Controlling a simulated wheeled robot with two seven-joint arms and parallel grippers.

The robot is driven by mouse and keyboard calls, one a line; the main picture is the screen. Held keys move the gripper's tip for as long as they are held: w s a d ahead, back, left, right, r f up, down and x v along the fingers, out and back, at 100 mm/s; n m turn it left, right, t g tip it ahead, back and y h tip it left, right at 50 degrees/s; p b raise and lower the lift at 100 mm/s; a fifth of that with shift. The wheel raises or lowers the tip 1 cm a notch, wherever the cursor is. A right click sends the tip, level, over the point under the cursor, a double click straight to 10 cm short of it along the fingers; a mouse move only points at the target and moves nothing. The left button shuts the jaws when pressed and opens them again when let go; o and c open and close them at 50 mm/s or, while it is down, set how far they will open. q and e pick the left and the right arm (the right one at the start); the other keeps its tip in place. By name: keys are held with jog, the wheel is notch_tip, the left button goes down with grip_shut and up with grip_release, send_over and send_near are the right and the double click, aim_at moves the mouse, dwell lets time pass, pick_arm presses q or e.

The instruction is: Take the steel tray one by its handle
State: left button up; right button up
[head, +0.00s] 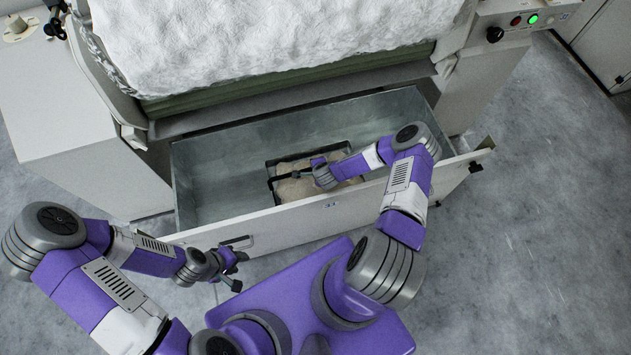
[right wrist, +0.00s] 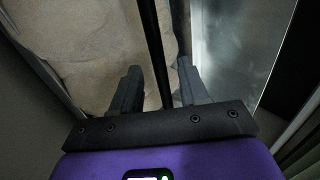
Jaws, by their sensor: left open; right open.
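A dark-rimmed tray (head: 310,153) holding beige fibre (head: 285,193) sits inside the open steel drawer. The tray's dark bar handle (right wrist: 152,45) crosses over the fibre in the right wrist view. My right gripper (head: 295,174) reaches down into the drawer over the tray. In the right wrist view its open fingers (right wrist: 161,80) stand on either side of the bar, not closed on it. My right arm and gripper hide part of the tray in the head view. My left gripper (head: 239,272) is open and empty, outside the drawer, near its front.
The grey steel floor (head: 225,178) of the drawer is bare left of the tray. The machine with white fibre (head: 260,35) overhangs behind. Concrete floor (head: 550,220) is clear at right.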

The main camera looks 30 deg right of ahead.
jog(key=b+x, duration=0.1)
jog(key=x, duration=0.1)
jog(key=b+x, duration=0.1)
jog(key=x, duration=0.1)
jog(key=shift+s+d+f, duration=0.15)
jog(key=shift+s+d, duration=0.05)
jog(key=shift+s, duration=0.05)
jog(key=shift+w+f, duration=0.35)
jog(key=shift+f, duration=0.05)
jog(key=shift+r, duration=0.1)
grip_shut()
jog(key=shift+d, duration=0.1)
dwell(0.6)
